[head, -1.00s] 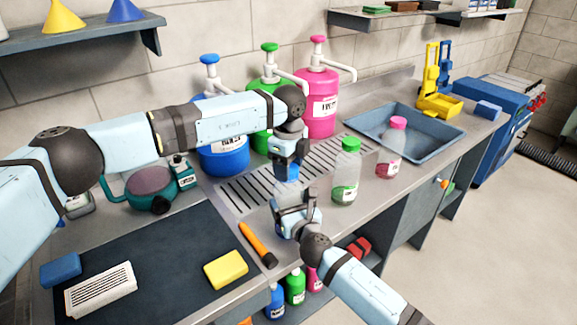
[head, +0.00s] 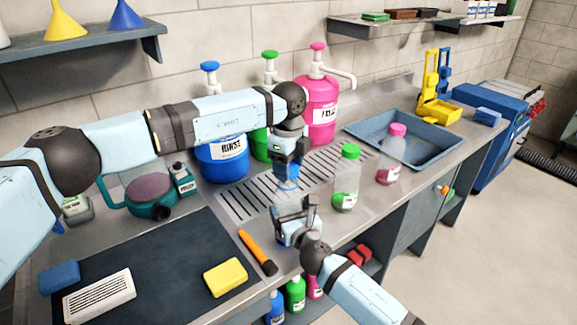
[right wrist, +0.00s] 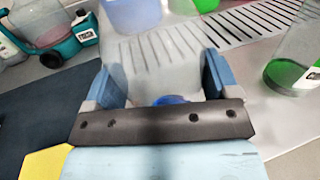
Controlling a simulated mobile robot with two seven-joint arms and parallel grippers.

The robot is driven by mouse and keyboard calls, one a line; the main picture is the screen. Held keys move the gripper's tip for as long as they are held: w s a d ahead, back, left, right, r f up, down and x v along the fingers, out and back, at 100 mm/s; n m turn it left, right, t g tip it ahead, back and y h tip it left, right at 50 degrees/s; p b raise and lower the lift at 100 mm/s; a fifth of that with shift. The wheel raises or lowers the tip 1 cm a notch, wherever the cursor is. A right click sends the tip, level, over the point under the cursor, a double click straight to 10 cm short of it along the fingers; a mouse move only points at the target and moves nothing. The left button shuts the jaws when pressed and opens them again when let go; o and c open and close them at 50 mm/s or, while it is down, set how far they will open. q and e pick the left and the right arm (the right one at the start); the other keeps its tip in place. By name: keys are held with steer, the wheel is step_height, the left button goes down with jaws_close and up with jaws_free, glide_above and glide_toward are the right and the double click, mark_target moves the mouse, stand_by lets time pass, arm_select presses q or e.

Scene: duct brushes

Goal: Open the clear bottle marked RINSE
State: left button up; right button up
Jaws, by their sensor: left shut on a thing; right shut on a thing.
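A clear bottle (head: 284,202) with a blue cap (head: 287,184) stands at the counter's front, by the slotted drain. It is mostly hidden by my grippers, and I cannot read its label. My left gripper (head: 288,177) points down from above and is shut on the blue cap. My right gripper (head: 296,208) reaches in from the front and is shut on the bottle's body. In the right wrist view, the right gripper's fingers (right wrist: 162,82) stand on either side of the see-through body. I cannot tell whether the cap is still seated on the neck.
A green-capped bottle (head: 346,180) stands close on the right, with a pink-capped bottle (head: 391,158) beyond it. A blue drum marked RINSE (head: 224,160) stands behind left. An orange-handled tool (head: 257,252) and a yellow sponge (head: 225,275) lie at front left.

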arm_select(q)
steer(key=shift+r, duration=1.95)
arm_select(e)
steer(key=o, duration=1.6)
